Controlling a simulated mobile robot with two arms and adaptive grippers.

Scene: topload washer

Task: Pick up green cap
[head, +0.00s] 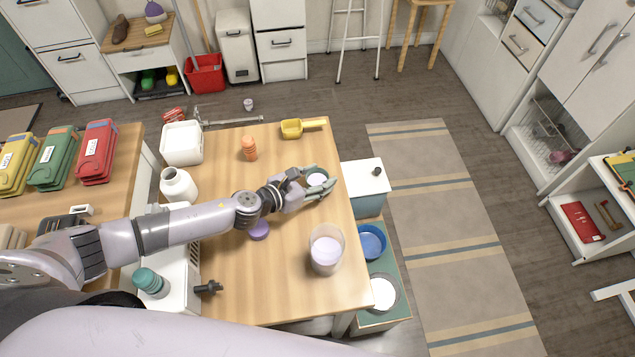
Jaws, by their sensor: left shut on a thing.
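The green cap (318,178) shows near the right edge of the wooden table (228,290), with a green rim and a pale inside. My left gripper (320,182) reaches across the table from the left and is shut on the green cap, with its fingers on either side of the rim. The fingers hide part of the cap, and I cannot tell whether it touches the table. My right gripper is not in view.
A clear container with pale contents (326,250) stands close below the gripper. A purple cap (258,230), an orange bottle (249,148), a yellow scoop (292,128) and a white jug (178,185) are on the table. A blue bowl (371,242) is beyond the right edge.

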